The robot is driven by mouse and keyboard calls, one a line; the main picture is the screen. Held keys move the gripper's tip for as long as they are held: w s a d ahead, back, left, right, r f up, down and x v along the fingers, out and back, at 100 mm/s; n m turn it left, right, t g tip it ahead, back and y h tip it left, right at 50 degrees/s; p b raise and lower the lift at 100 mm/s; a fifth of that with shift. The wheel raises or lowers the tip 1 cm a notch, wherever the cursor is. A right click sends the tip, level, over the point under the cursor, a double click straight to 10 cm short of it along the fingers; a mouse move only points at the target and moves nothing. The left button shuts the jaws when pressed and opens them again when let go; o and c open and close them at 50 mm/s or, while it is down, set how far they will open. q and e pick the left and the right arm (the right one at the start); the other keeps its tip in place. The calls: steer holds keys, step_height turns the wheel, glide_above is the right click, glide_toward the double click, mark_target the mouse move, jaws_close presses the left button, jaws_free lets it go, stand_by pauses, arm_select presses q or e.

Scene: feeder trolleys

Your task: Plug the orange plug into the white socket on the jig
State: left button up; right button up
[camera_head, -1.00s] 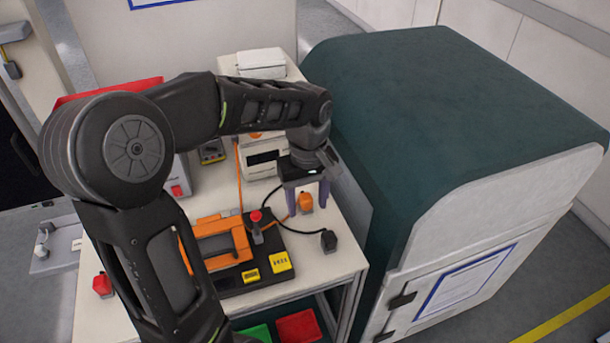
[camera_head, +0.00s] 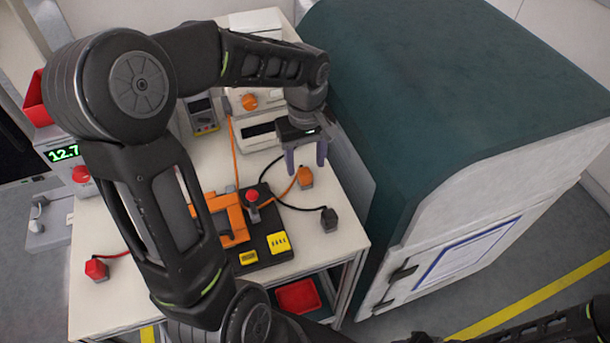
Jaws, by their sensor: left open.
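The orange plug (camera_head: 305,179) stands on the white table beside the black jig board, with an orange cable running from it. My left gripper (camera_head: 306,168) is open, with its two fingers pointing down. In the picture its fingertips are just above the plug, one to each side; the exact height gap is hard to tell. The jig (camera_head: 272,256) is a black board with an orange clamp frame (camera_head: 236,222), a red-topped post and yellow labels. I cannot make out the white socket; my left arm covers part of the jig. My right gripper is not in view.
A black plug (camera_head: 329,219) on a black cable lies right of the jig, and a red plug (camera_head: 96,268) lies far left. Instruments (camera_head: 203,114) stand behind. A large green-topped cabinet (camera_head: 450,90) closely flanks the table's right side. A red bin (camera_head: 298,296) is below.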

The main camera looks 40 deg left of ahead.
mark_target(305, 171)
arm_select(q)
steer(key=shift+f, duration=0.1)
steer(key=shift+a+f+p, duration=0.1)
steer(key=shift+f+p, duration=0.7)
steer(key=shift+f, duration=1.75)
steer(key=shift+c, duration=0.2)
jaws_close()
